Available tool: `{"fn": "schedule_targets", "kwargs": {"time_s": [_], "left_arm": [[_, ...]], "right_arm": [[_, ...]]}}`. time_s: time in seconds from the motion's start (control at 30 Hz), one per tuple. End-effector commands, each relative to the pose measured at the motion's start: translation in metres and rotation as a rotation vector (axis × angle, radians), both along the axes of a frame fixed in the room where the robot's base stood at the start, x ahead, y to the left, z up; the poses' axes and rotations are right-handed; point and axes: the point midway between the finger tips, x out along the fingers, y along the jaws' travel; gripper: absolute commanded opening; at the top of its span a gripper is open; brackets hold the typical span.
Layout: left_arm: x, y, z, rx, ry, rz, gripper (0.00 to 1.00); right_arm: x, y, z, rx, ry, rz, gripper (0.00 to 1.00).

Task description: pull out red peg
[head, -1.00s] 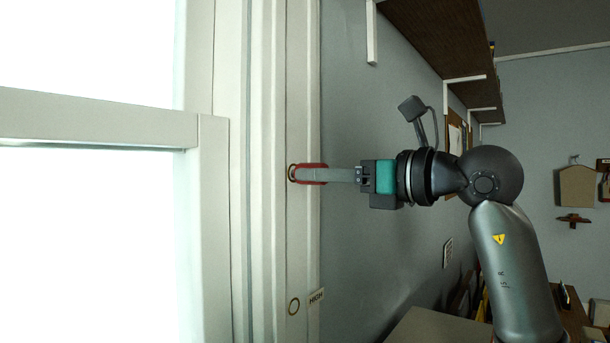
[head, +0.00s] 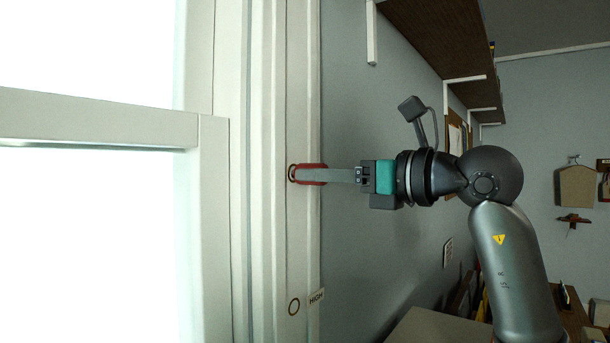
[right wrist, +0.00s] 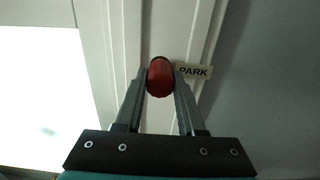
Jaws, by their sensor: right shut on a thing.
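The red peg (head: 311,167) sits at the upper brass-ringed hole (head: 292,172) in the white window frame. It points out to the right, and my right gripper (head: 316,174) is shut on it, with a finger covering most of it. In the right wrist view the red peg (right wrist: 160,78) is between the two fingertips of the right gripper (right wrist: 160,80), in front of the frame. I cannot tell how deep the peg sits in the hole. My left gripper is in neither view.
A lower ringed hole (head: 293,306) is empty beside a "HIGH" label (head: 316,297). A "PARK" label (right wrist: 194,71) is beside the peg. Bright window panes (head: 90,240) are at left. Dark shelves (head: 440,40) on white brackets are above the arm. A grey wall is behind.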

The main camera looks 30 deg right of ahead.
Motion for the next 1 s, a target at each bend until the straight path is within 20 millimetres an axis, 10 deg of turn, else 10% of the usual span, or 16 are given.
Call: {"fn": "schedule_targets", "kwargs": {"time_s": [1.0], "left_arm": [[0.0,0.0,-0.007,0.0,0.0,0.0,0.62]], "right_arm": [[-0.011,-0.004,0.0,-0.001,-0.001,-0.001,0.0]]}}
